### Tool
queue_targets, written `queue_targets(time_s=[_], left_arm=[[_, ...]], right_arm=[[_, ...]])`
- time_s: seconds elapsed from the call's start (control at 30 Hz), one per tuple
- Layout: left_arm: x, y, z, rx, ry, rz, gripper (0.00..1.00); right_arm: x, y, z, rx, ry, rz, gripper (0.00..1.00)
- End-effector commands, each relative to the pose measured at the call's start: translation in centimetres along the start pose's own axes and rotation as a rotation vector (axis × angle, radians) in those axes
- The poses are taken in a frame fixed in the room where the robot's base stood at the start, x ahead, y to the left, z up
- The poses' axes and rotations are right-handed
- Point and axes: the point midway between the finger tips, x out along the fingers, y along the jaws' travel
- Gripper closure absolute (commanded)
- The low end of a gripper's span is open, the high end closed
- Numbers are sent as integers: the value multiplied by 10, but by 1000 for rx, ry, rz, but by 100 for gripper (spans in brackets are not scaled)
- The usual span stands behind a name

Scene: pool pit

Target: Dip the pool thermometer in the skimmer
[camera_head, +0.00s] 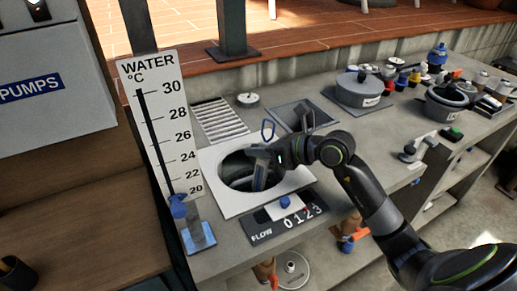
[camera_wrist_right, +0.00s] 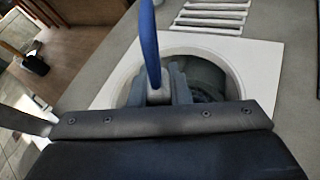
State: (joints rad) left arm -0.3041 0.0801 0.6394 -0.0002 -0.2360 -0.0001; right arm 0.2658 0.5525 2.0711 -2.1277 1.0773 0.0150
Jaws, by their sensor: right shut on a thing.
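The skimmer (camera_head: 224,208) is a white square plate with a round dark opening, set in the grey counter. It also shows in the right wrist view (camera_wrist_right: 262,62). My right gripper (camera_head: 260,178) points down into the opening and is shut on the pool thermometer. The thermometer's blue loop (camera_head: 268,129) stands up above the gripper, and its blue upper part shows in the right wrist view (camera_wrist_right: 150,45). Its lower part is hidden by the gripper and the opening's rim. My left gripper is not in view.
The water temperature board (camera_head: 160,125) stands left of the skimmer, with a blue slider low on it. The flow plate (camera_head: 285,218) with a blue knob lies in front. A slatted grate (camera_head: 220,120), an open square recess (camera_head: 300,115) and a lidded grey pot (camera_head: 358,90) are behind.

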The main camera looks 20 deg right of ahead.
Motion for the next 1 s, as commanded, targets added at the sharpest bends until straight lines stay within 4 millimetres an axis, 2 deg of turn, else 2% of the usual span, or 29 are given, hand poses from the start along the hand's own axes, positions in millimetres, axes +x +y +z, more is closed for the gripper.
queue_targets(time_s=[0.37,1.0], left_arm=[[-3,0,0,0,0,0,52],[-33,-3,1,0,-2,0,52]], right_arm=[[-1,1,3,0,0,0,100],[-15,10,37,0,-1,0,100]])
